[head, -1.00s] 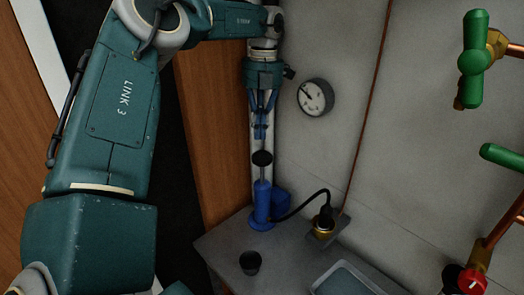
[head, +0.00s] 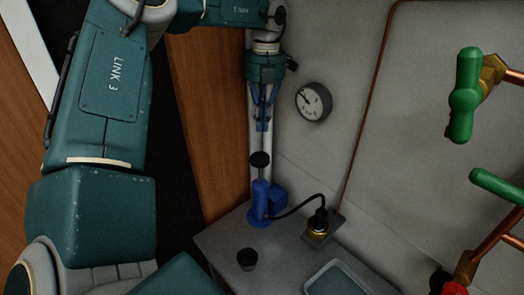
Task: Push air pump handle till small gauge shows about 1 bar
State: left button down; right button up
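The blue air pump (head: 260,203) stands upright on the grey bench. Its black round handle (head: 260,159) sits on top of a short rod above the body. A small round white gauge (head: 313,101) with a dark rim hangs on the wall to the right; its needle points to the upper left, but the numbers are too small to read. My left gripper (head: 262,128) points down above the handle, its blue fingers close together and a visible gap above the knob. Whether the fingers are fully shut is hard to tell. My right gripper is not in view.
A black hose (head: 297,204) runs from the pump to a brass fitting (head: 318,228) on the bench. A dark cup (head: 247,259) and a shallow tray (head: 338,280) stand in front. Green-handled valves (head: 465,95) on copper pipes are at the right.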

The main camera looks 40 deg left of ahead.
aim_at(260, 154)
pick_arm(q)
jog(key=shift+s+d+f+b, duration=0.1)
jog(key=shift+s+f+b, duration=0.1)
jog(key=shift+f+b, duration=1.25)
jog(key=shift+s+f+b, duration=0.2)
jog(key=shift+f+b, duration=0.65)
jog(key=shift+f, duration=1.2)
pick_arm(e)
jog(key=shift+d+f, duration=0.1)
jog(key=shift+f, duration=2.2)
pick_arm(q)
jog(key=shift+f, duration=0.1)
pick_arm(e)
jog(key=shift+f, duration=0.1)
